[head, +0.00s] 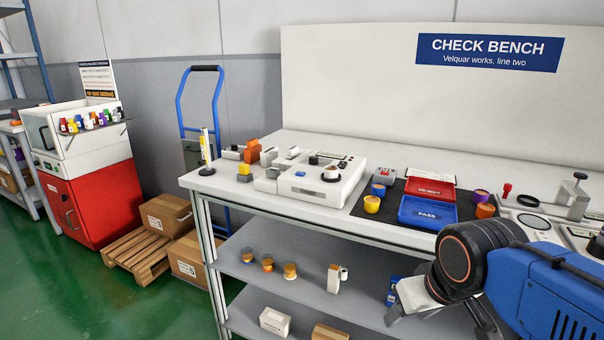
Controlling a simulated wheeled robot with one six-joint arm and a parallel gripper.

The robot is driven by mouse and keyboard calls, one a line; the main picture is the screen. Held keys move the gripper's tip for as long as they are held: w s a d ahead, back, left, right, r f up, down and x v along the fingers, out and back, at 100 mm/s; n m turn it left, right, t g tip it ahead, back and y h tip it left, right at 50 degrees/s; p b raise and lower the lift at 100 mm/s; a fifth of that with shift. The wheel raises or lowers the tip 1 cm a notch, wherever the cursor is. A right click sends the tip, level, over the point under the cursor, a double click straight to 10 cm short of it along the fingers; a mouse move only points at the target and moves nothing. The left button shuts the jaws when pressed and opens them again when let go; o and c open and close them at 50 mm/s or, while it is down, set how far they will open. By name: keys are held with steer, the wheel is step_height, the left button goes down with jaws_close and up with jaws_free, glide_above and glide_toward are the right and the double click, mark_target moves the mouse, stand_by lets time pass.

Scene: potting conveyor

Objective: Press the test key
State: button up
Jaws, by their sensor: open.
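A white tester (322,185) with a round dark-topped fitting and small controls stands on the check bench, left of the dark mat. I cannot tell which control is the test key; the labels are too small to read. My gripper (428,308) is at the lower right, in front of the bench's front edge and well away from the tester. Its fingers point down and left, partly hidden by my arm, and it is open with nothing seen in it.
A metal press stand (578,203) is at right. Orange and white blocks sit left of the tester. Lower shelves hold small parts.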

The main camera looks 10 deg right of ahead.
stand_by(0.3)
jaws_close()
stand_by(1.6)
